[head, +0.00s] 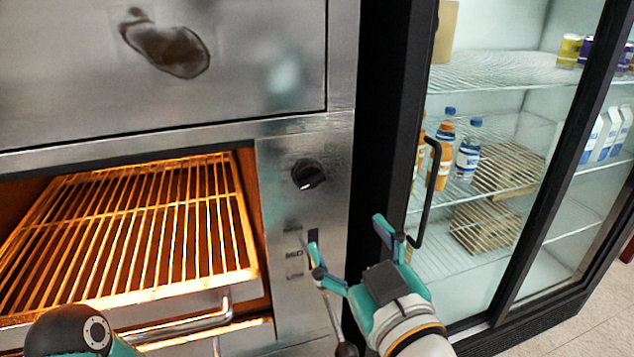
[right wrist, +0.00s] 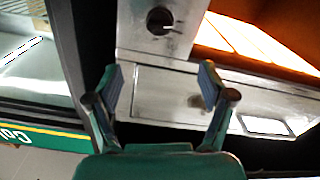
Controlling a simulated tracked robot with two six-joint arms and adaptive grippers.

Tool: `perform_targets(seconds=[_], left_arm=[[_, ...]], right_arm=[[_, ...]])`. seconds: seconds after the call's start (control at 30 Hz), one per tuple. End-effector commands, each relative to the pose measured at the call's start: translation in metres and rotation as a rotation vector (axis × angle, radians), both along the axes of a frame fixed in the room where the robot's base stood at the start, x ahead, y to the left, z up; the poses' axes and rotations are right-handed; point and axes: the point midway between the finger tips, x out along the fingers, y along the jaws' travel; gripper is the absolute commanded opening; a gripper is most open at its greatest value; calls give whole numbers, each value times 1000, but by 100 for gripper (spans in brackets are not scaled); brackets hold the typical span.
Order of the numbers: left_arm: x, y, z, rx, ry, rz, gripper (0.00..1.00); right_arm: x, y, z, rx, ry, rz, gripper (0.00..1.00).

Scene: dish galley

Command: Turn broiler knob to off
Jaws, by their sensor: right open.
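The broiler knob (head: 308,174) is a round black dial with a pale pointer mark on the steel panel right of the glowing broiler opening. The knob also shows near the top of the right wrist view (right wrist: 159,20). My right gripper (head: 347,238) is open and empty, below and to the right of the knob and apart from it. Its two spread fingers also show in the right wrist view (right wrist: 161,80), with the knob beyond them. My left gripper is out of view.
The broiler's wire rack (head: 150,232) glows orange at the left. A lever with a black ball end (head: 346,349) stands below the panel. A glass-door fridge with a black handle (head: 430,195) stands close on the right, with bottles and cartons inside.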

Motion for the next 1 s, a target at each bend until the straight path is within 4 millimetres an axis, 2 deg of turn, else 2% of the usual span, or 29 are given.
perform_targets(seconds=[0.17,0.7,0.83,1.0], left_arm=[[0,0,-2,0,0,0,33],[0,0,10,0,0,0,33],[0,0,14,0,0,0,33],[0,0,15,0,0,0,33]], right_arm=[[24,7,-3,-3,5,-3,81],[130,41,-1,-2,6,-4,81],[145,45,0,-2,4,-3,81],[154,48,-1,-1,3,-4,81]])
